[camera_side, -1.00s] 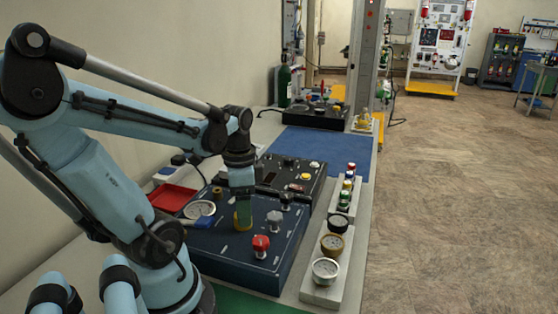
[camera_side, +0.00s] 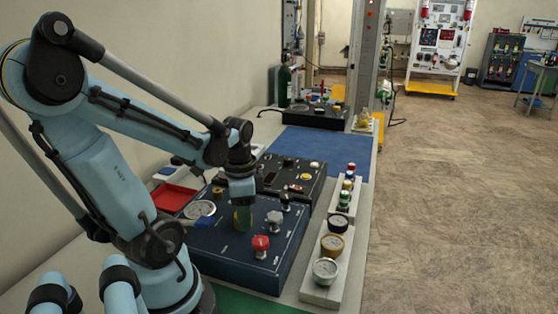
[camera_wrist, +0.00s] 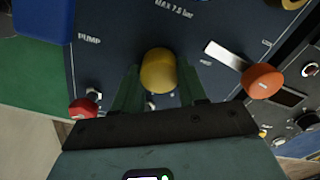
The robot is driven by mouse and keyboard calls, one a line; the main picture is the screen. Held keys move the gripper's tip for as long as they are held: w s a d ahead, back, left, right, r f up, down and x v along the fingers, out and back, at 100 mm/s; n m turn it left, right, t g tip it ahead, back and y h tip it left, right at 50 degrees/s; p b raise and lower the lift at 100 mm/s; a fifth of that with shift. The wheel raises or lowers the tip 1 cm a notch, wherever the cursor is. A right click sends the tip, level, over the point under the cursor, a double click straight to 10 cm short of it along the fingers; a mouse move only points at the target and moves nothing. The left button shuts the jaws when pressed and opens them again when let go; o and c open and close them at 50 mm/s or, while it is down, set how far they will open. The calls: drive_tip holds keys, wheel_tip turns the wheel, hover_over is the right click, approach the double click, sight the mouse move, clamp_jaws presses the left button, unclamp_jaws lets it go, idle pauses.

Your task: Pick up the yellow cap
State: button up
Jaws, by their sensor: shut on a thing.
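The yellow cap (camera_wrist: 158,71) is round and sits between the two green fingertips of my gripper (camera_wrist: 157,88) in the wrist view. My gripper is shut on it. In the side view my gripper (camera_side: 243,217) points straight down over the dark blue panel box (camera_side: 222,254), and its fingers largely hide the cap. The cap appears at or just above the panel top; I cannot tell whether it touches it.
A red knob (camera_side: 261,243) and a grey knob (camera_side: 274,218) stand close on the right. A white gauge (camera_side: 201,209) and a red tray (camera_side: 173,198) lie left. Loose gauges (camera_side: 325,270) line a pale strip at right. A blue mat (camera_side: 320,147) behind is clear.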

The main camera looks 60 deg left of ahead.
idle(0.4)
drive_tip(key=shift+r, duration=0.65)
wheel_tip(320, 180, up, 3)
drive_tip(key=shift+f, duration=0.15)
drive_tip(key=d+r, duration=0.7)
drive_tip(key=d, duration=0.4)
drive_tip(key=s+a+n, duration=0.1)
drive_tip(key=a+n, duration=0.8)
drive_tip(key=a, duration=0.3)
drive_tip(key=s+a+f+n, duration=0.1)
drive_tip(key=a+n, duration=0.8)
drive_tip(key=a, duration=0.3)
drive_tip(key=shift+s+a+f, duration=0.2)
drive_tip(key=shift+s+f, duration=0.05)
drive_tip(key=shift+f, duration=0.15)
drive_tip(key=shift+f, duration=2.35)
